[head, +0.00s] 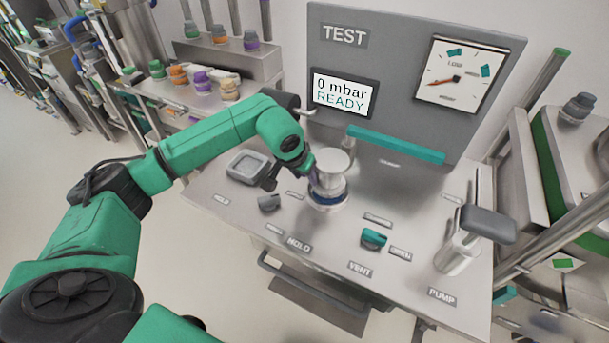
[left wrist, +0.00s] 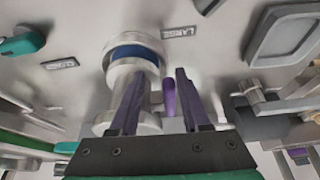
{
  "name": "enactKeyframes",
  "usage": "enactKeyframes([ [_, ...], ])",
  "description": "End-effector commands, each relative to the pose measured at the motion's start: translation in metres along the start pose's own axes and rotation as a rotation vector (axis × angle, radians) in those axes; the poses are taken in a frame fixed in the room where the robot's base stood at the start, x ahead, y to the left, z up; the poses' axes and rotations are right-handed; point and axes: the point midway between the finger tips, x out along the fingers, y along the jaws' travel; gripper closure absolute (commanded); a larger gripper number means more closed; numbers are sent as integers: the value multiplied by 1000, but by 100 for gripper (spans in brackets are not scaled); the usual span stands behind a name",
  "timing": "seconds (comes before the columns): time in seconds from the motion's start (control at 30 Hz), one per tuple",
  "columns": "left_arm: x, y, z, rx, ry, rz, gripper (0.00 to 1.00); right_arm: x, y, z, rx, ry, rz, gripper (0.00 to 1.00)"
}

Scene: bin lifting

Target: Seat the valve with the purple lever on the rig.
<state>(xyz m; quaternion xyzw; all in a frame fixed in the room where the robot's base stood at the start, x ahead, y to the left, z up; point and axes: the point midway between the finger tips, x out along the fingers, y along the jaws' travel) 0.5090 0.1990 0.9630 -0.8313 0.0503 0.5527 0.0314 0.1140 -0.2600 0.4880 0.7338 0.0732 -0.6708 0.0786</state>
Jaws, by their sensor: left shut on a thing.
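The valve (head: 333,162) is a pale metal body with a wide round top flange, standing about upright over the blue-ringed port (head: 328,201) on the rig's bench top. My left gripper (head: 312,178) reaches it from the left and is shut on it. In the left wrist view the fingers (left wrist: 158,78) lie beside the metal body, with the purple lever (left wrist: 170,97) between them. The blue ring (left wrist: 135,53) shows around the valve's foot. I cannot tell whether the valve is fully down on the port. My right gripper is out of view.
A grey tray (head: 247,167) and a grey knob (head: 269,202) lie left of the port. A teal vent knob (head: 373,238) and the pump with its grey handle (head: 489,224) are to the right. Behind stands the test panel (head: 400,50), reading 0 mbar READY, with a teal bar (head: 396,145).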

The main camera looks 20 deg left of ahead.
Motion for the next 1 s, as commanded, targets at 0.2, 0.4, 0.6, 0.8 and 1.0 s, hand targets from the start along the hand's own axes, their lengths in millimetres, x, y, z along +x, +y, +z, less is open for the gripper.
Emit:
enactKeyframes([
  [0.2, -2, 0, -2, -1, 7, 2, 100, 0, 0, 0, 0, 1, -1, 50],
  [0.4, -1, 0, -2, -1, 7, 2, 100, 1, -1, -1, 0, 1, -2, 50],
  [0.6, 3, 0, 0, -1, 7, 2, 100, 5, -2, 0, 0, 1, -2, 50],
  [0.8, 7, 0, 2, -1, 7, 2, 100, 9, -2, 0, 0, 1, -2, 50],
  [1.0, 11, 0, 3, -1, 7, 2, 100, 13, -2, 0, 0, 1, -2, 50],
])
